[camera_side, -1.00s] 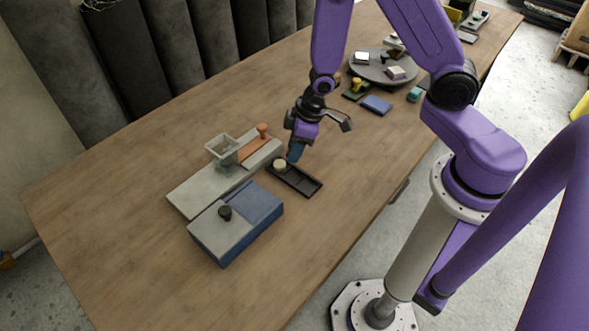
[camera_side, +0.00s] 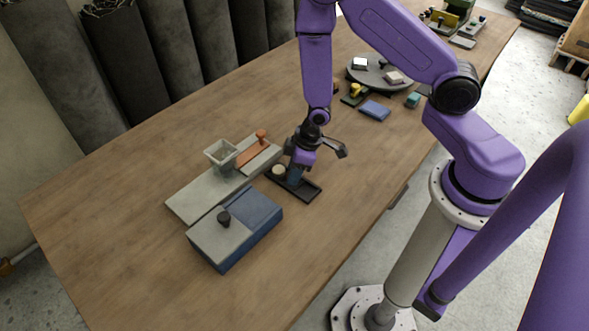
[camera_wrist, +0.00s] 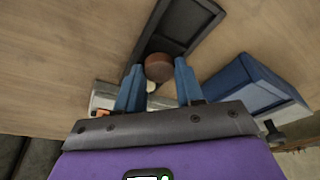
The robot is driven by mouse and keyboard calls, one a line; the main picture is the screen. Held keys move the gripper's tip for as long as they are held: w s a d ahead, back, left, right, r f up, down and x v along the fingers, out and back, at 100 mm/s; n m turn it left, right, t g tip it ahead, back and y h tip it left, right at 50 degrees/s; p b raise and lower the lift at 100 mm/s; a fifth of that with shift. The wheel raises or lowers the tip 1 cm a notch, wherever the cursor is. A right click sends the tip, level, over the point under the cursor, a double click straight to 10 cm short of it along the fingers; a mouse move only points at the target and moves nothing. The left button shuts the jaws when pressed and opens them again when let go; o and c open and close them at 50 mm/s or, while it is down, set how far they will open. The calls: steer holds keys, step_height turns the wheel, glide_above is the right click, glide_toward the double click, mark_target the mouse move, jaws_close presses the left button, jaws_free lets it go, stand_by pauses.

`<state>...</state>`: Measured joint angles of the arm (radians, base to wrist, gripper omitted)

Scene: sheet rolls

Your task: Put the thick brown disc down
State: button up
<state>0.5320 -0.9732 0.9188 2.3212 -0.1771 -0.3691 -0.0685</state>
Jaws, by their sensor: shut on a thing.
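The thick brown disc (camera_wrist: 158,67) is between the blue fingertips of my gripper (camera_wrist: 158,82) in the wrist view. My gripper is shut on it. In the side view my gripper (camera_side: 294,179) is low over the dark tray (camera_side: 311,192), and the fingers hide the disc. The tray also shows in the wrist view (camera_wrist: 187,22), behind the disc. I cannot tell whether the disc touches the tray floor.
A blue and grey box with a black knob (camera_side: 258,208) stands in front of the tray. A grey board (camera_side: 190,205) with a clear hopper (camera_side: 220,154) and an orange-handled piece (camera_side: 254,153) lies left. A round grey stand (camera_side: 372,66) is farther back. The table right of the tray is clear.

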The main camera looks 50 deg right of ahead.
steer(key=shift+f, duration=0.6)
steer(key=o, duration=1.1)
steer(key=shift+s, duration=0.1)
steer(key=shift+c, duration=0.2)
steer(key=shift+r, duration=0.35)
steer(key=s+r+n+h, duration=0.1)
steer(key=s+r, duration=0.3)
steer(key=r, duration=0.5)
steer(key=s+r+n, duration=0.1)
steer(key=s+r, duration=0.4)
steer(key=r, duration=0.4)
steer(key=s+r+n, duration=0.1)
steer(key=s+r, duration=0.1)
steer(key=s, duration=0.2)
steer(key=s+d+r+n+g, duration=0.1)
steer(key=s+r, duration=0.2)
steer(key=s, duration=0.1)
steer(key=s+r+g, duration=0.1)
steer(key=s+r, duration=0.2)
steer(key=s, duration=0.1)
steer(key=shift+s+d+r+n+h, duration=0.1)
steer(key=shift+s+d+n+h, duration=0.2)
steer(key=shift+d+n, duration=0.1)
